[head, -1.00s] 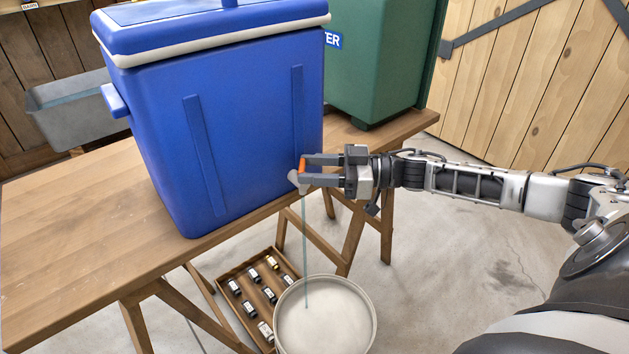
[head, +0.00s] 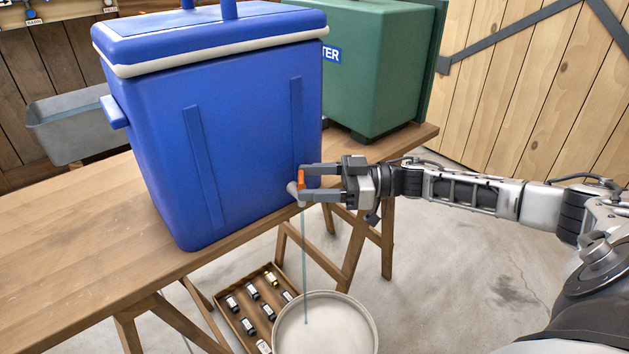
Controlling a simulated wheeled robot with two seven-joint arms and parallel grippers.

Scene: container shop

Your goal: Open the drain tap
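The blue cooler (head: 245,140) stands on the wooden table near its right front edge. Its drain tap (head: 293,189) is a grey spout low on the front right, with an orange lever (head: 301,180) standing about upright. A thin stream of water (head: 304,250) falls from the spout into the pale round tub (head: 325,325) below. My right gripper (head: 304,182) is at the tap, its two fingers apart, one above and one below, with the orange lever between their tips. I cannot tell whether either finger touches it. My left gripper is not in view.
A green box (head: 375,75) stands behind the cooler. A grey trough (head: 70,125) is at the back left. A wooden tray (head: 236,329) with several small dark bottles sits on the floor beside the tub. The table's left part (head: 80,250) is clear.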

